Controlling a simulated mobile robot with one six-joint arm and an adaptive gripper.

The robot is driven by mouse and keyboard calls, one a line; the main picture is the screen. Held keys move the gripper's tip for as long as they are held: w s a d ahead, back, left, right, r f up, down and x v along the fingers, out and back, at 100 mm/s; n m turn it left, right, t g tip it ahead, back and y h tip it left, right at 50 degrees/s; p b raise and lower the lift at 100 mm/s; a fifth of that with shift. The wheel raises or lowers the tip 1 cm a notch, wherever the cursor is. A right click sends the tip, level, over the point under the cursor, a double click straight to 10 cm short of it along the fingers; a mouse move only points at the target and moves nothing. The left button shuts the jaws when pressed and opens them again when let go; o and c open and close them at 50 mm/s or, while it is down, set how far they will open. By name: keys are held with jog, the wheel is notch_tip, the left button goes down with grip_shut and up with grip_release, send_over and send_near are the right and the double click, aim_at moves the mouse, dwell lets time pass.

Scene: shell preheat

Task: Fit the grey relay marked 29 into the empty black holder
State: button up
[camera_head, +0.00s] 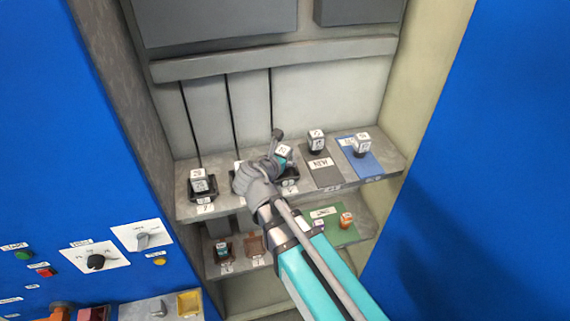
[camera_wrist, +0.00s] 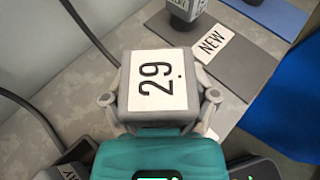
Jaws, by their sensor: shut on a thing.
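The grey relay marked 29 (camera_wrist: 190,74) fills the middle of the wrist view, its white label facing up. My gripper (camera_wrist: 160,98) is shut on it, with a finger at each side. In the head view my gripper (camera_head: 277,152) is at the upper shelf, around the relay's white-topped block (camera_head: 284,150). A black holder (camera_head: 292,181) shows just below the gripper. I cannot tell whether the relay touches it. Another black holder (camera_head: 205,193) at the left carries a grey relay (camera_head: 198,177). A spot between them is mostly hidden by my gripper.
A grey mat marked NEW (camera_head: 325,176) and a blue mat (camera_head: 372,165) lie to the right, each with a relay on it. The lower shelf holds a teal relay (camera_head: 222,248), a brown holder (camera_head: 254,245) and a green mat (camera_head: 345,238). Black cables hang behind the shelf.

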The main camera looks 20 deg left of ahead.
jog(key=shift+s+f+b, duration=0.1)
jog(key=shift+f+b, duration=0.2)
jog(key=shift+f, duration=0.25)
jog(key=shift+f+b, duration=0.35)
jog(key=shift+f, duration=0.1)
jog(key=shift+d, duration=0.15)
jog(key=shift+f+b, duration=0.3)
jog(key=o, duration=1.1)
jog(key=shift+r, duration=0.1)
